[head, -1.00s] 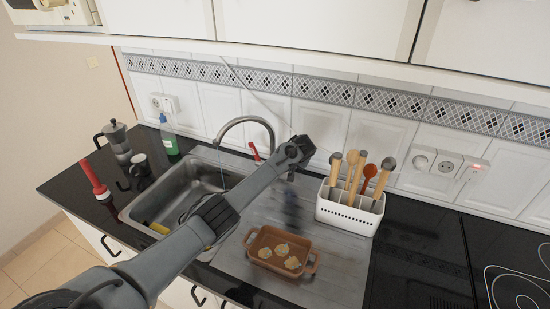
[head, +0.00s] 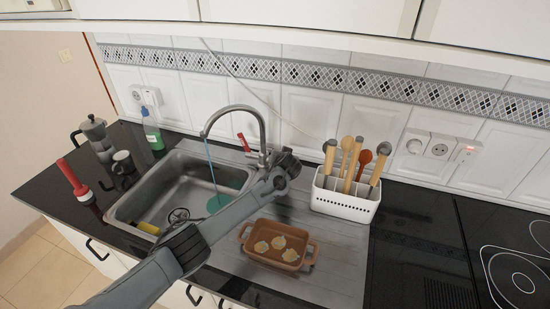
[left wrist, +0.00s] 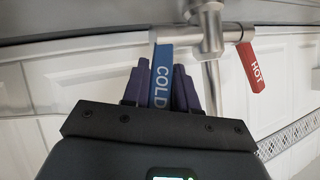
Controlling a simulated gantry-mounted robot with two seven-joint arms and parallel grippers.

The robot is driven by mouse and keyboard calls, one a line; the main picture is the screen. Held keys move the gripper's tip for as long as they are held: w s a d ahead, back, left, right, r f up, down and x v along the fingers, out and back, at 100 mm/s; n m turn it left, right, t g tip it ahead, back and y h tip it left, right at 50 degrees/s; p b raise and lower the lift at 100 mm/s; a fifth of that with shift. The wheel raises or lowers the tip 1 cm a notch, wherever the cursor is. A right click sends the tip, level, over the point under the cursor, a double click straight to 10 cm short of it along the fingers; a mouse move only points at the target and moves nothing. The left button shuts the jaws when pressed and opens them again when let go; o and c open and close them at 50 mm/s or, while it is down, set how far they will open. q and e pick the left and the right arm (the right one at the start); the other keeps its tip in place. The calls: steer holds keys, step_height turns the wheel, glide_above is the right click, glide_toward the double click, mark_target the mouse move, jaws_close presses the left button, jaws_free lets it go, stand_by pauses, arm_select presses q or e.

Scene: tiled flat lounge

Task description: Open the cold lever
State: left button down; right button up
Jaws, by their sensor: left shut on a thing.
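The tap (head: 264,135) stands behind the sink, its curved spout over the basin. A thin bluish stream (head: 211,165) falls from the spout. My left gripper (left wrist: 160,88) is shut on the blue cold lever (left wrist: 162,68), which stands between its two dark fingers in the left wrist view. The red hot lever (left wrist: 257,68) is to its right there and free; it also shows left of the tap post in the head view (head: 242,142). In the head view my left wrist hides the cold lever and the fingertips. My right gripper is not in view.
The steel sink (head: 130,208) holds a yellow item (head: 148,228). A brown dish (head: 275,247) with food sits on the drainboard, below my arm. A white utensil holder (head: 343,205) stands right of the gripper. A moka pot (head: 97,138) and green bottle (head: 152,132) are left.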

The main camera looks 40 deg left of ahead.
arm_select(q)
steer(key=c, duration=1)
jaws_free()
steer(key=shift+o, duration=0.2)
steer(key=shift+s+d+r, duration=0.25)
steer(key=shift+r, duration=0.05)
steer(key=p+v, duration=0.3)
steer(key=v, duration=0.7)
